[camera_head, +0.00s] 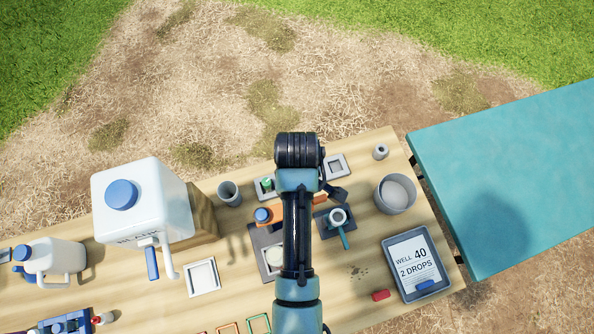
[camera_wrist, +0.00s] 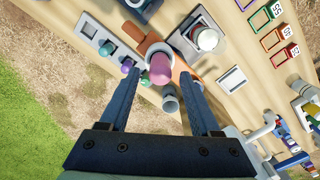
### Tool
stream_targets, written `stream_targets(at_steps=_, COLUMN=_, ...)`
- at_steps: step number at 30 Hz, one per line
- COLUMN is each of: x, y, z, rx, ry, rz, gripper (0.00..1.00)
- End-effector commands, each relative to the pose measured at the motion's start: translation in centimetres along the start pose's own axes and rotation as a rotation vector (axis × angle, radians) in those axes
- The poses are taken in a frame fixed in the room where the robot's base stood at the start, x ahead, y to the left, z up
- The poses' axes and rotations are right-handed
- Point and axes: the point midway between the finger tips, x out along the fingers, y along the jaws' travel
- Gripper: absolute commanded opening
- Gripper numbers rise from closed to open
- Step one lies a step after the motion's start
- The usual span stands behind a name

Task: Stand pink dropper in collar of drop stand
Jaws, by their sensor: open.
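The pink dropper (camera_wrist: 160,67) shows its rounded pink bulb in the wrist view, over an orange holder (camera_wrist: 150,43). My gripper (camera_wrist: 162,76) is open, with one finger on each side of the bulb in the picture. I cannot tell whether the bulb is between the fingers in depth. In the head view my arm covers the dropper and part of the orange holder (camera_head: 287,214). The drop stand (camera_head: 338,217) is right of my arm, a dark base with a pale ring-shaped collar and a teal rod. The collar looks empty.
A grey cup (camera_head: 229,193), large white jug (camera_head: 140,205) and round bucket (camera_head: 395,194) stand around.

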Motion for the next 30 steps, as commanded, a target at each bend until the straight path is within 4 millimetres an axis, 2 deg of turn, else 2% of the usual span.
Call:
stream_targets(at_steps=9, x=-6.9, y=0.1, z=-0.1, rx=0.000, ry=0.002, rz=0.002, gripper=0.64)
stream_targets(at_steps=15, x=-8.2, y=0.0, z=0.0, rx=0.000, ry=0.001, rz=0.000, gripper=0.64)
stream_targets(at_steps=23, x=-8.3, y=0.1, z=-0.1, rx=0.002, ry=0.004, rz=0.005, gripper=0.64)
stream_targets(at_steps=26, x=-9.6, y=1.7, z=-1.1, rx=0.032, ry=0.050, rz=0.071, gripper=0.64)
stream_targets(at_steps=29, x=-13.4, y=5.5, z=-3.7, rx=0.111, ry=0.181, rz=0.236, gripper=0.64)
stream_targets(at_steps=30, x=-15.9, y=7.4, z=-5.0, rx=0.155, ry=0.260, rz=0.322, gripper=0.64)
